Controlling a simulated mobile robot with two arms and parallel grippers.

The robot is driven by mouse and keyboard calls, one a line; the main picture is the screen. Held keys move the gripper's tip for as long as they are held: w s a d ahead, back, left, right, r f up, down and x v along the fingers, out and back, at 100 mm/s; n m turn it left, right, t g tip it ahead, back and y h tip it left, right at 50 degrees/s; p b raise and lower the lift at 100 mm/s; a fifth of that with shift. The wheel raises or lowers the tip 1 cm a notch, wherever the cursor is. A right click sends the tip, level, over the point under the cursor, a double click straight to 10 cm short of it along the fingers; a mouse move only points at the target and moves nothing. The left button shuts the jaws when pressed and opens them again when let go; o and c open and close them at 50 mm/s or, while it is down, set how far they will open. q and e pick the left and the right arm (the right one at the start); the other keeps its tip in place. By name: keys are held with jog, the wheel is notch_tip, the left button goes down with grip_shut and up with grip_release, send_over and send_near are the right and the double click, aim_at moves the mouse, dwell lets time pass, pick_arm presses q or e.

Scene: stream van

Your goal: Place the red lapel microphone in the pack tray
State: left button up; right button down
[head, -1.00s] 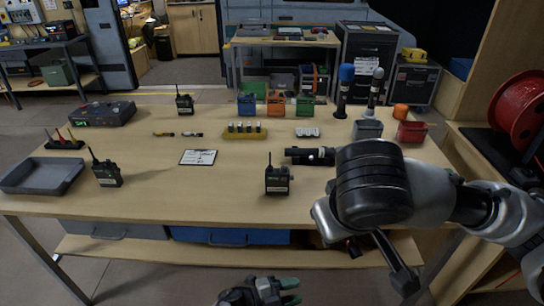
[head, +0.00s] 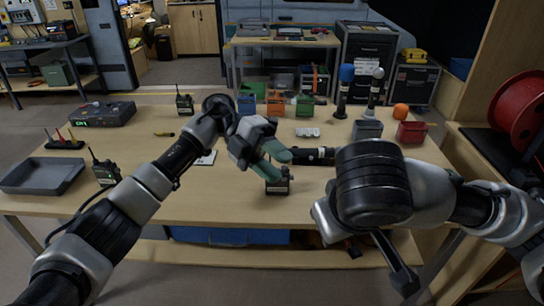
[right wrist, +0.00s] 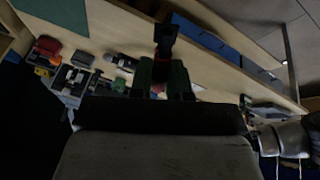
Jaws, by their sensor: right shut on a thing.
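A grey open tray (head: 40,176), which looks like the pack tray, lies empty at the table's left edge. In the right wrist view my right gripper (right wrist: 164,72) is shut on a dark thing (right wrist: 166,38) with a small red part between the green fingers. It could be the red lapel microphone, but the view is too dark to be sure. The right gripper does not show clearly in the head view. My left gripper (head: 285,168) is open over the table. One finger overlaps a black radio (head: 279,187); I cannot tell whether they touch.
A black stand (head: 64,145) with three upright coloured-tipped items is behind the tray. A second radio (head: 104,172) stands just right of the tray. A black cylinder (head: 312,154) lies near my right arm. Coloured bins (head: 276,104) line the back.

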pick_arm(q)
jog(key=r+x, duration=0.1)
jog(key=x, duration=1)
jog(key=shift+s, duration=0.5)
jog(key=shift+f, duration=0.1)
grip_shut()
pick_arm(e)
jog(key=c, duration=1)
grip_release()
